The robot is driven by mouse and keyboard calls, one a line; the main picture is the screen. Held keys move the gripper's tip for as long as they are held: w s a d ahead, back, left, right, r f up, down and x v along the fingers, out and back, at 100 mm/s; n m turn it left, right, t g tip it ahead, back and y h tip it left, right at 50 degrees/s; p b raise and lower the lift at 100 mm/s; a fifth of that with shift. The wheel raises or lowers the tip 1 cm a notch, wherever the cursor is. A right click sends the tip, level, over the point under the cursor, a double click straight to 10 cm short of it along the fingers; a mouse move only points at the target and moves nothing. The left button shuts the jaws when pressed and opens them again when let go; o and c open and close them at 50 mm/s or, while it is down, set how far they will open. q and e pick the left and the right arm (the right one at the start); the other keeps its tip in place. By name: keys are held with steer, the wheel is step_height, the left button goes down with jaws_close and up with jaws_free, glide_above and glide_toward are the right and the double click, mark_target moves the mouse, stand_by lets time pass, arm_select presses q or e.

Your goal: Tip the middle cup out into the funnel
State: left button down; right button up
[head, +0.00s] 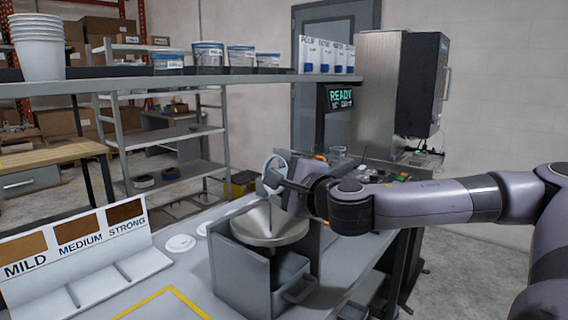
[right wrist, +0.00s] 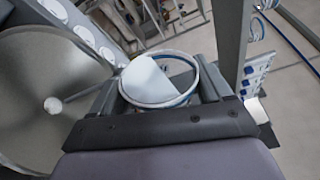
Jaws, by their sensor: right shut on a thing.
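My right gripper (head: 280,181) comes in from the right and is shut on a white cup (head: 272,165). In the right wrist view the cup (right wrist: 148,84) sits between the two fingers (right wrist: 160,98), its round rim with a blue band facing the camera. I cannot tell for sure what is inside it or how far it is tilted. The metal funnel (head: 268,230) sits on a grey box stand below the held cup. In the right wrist view the funnel (right wrist: 40,75) is at the left, beside the cup, with a small white spot inside it. My left gripper is out of view.
A board marked mild, medium and strong (head: 75,245) stands at left. Round white discs (head: 180,244) lie on the counter. An overhead shelf (head: 200,79) holds tubs and stacked cups (head: 38,45). A "READY" screen (head: 340,97) and a steel machine (head: 385,90) are behind my arm.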

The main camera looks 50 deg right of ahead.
steer(key=n+p, duration=0.1)
steer(key=a+n+p, duration=0.1)
steer(key=shift+f+n+p, duration=0.1)
steer(key=shift+n+p, duration=0.25)
steer(key=shift+n, duration=0.35)
steer(key=shift+a+t, duration=0.2)
steer(key=shift+t, duration=0.1)
steer(key=shift+w+a+n, duration=0.1)
steer(key=shift+a+n, duration=0.1)
steer(key=shift+n, duration=0.5)
steer(key=shift+a+n, duration=0.2)
steer(key=shift+n, duration=0.5)
steer(key=shift+b, duration=0.3)
